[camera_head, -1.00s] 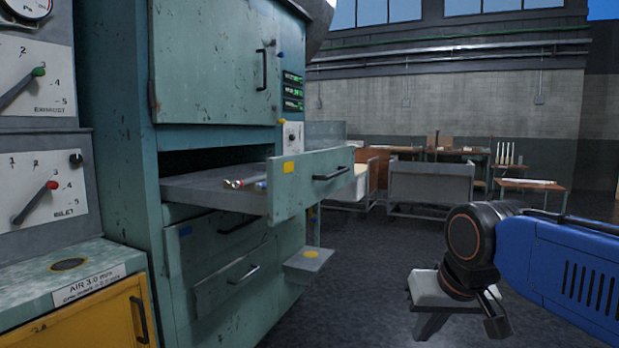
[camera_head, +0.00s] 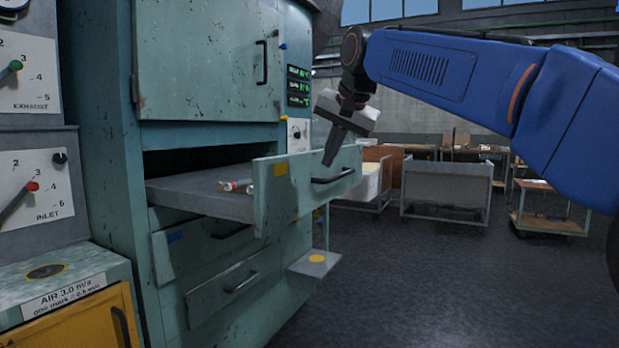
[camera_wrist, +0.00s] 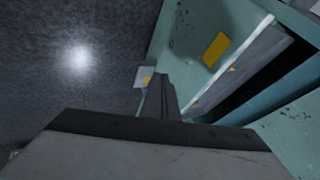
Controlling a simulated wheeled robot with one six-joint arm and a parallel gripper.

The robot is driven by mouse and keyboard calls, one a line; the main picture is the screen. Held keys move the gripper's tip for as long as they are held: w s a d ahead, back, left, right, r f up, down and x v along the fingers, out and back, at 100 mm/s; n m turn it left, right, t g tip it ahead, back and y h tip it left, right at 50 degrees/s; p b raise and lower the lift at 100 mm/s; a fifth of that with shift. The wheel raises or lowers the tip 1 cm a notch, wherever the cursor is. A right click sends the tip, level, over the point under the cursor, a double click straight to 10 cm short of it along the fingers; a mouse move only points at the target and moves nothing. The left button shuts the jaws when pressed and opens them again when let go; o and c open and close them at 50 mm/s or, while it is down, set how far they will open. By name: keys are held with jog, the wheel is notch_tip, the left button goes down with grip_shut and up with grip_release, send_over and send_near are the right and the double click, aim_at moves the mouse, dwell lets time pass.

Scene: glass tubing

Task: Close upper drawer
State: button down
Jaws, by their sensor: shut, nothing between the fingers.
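The upper drawer (camera_head: 290,190) of the green cabinet stands pulled out, with a yellow label and a dark bar handle (camera_head: 333,176) on its front. Tubes with red and blue ends (camera_head: 236,185) lie in its tray. My gripper (camera_head: 329,163) is shut and empty, pointing down at the drawer front near the handle. Whether it touches the front I cannot tell. In the wrist view, my fingers (camera_wrist: 157,95) show beside the drawer front (camera_wrist: 205,45) with its yellow label.
Lower drawers (camera_head: 230,285) beneath look shut. A small shelf with a yellow dot (camera_head: 315,264) sticks out at the cabinet's lower right. Grey carts (camera_head: 446,190) stand behind. The floor to the right is clear.

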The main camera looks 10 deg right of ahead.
send_near(300, 195)
notch_tip(300, 195, down, 4)
jog(key=d, duration=0.3)
jog(key=shift+w+a+r, duration=0.1)
jog(key=shift+w+a, duration=0.6)
jog(key=shift+a, duration=0.2)
jog(key=shift+w+a+r, duration=0.15)
jog(key=shift+w+a, duration=0.5)
jog(key=shift+a, duration=0.2)
